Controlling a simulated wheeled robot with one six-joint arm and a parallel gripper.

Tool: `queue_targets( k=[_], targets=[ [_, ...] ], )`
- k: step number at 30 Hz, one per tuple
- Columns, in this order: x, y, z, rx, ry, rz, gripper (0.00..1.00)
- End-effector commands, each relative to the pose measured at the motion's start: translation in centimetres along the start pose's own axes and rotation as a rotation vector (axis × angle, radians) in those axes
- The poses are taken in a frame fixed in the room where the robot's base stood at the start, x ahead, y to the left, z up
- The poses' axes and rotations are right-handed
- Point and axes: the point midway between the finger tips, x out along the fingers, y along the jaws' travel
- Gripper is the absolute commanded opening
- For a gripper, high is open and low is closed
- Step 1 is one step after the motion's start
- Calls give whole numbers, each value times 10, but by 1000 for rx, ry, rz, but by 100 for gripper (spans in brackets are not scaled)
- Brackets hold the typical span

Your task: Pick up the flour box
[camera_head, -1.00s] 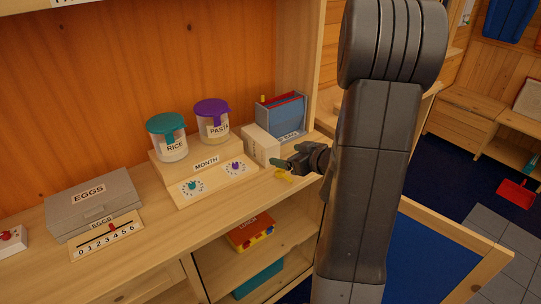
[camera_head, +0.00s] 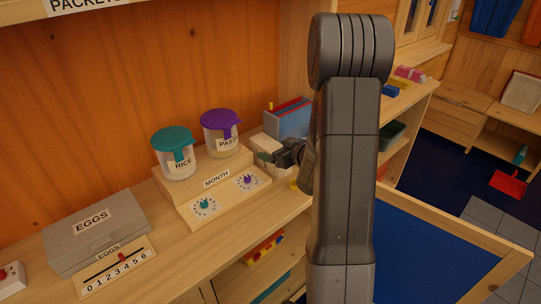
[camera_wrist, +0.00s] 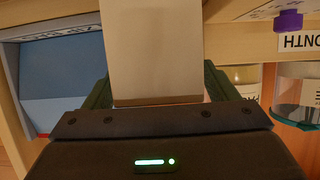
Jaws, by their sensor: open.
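A pale cream box (camera_head: 269,142), likely the flour box, stands on the counter between the month board and a blue holder. No flour label is readable on it. My gripper (camera_head: 264,157) is in front of the box and hides part of it. In the wrist view the box (camera_wrist: 152,45) shows as a plain pale face between the two dark green fingers of my gripper (camera_wrist: 158,88). The fingers are open, one on each side of the box. I cannot tell whether either finger touches it.
The stepped month board (camera_head: 216,179) is close on the left, with the rice jar (camera_head: 177,155) and pasta jar (camera_head: 221,135) on its upper step. The blue holder (camera_head: 287,119) stands close behind the box. A grey egg carton (camera_head: 97,230) is farther left.

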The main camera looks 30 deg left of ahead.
Motion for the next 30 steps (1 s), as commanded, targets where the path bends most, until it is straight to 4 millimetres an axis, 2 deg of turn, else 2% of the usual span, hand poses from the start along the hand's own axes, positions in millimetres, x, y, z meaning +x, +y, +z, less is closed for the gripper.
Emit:
queue_targets(
  k=[1,9,11,22,30],
  targets=[
    [0,0,0,0,0,0,76],
    [0,0,0,0,0,0,23],
    [0,0,0,0,0,0,13],
    [-2,0,-6,-1,4,0,13],
    [-13,1,-32,-3,6,2,13]
  ],
)
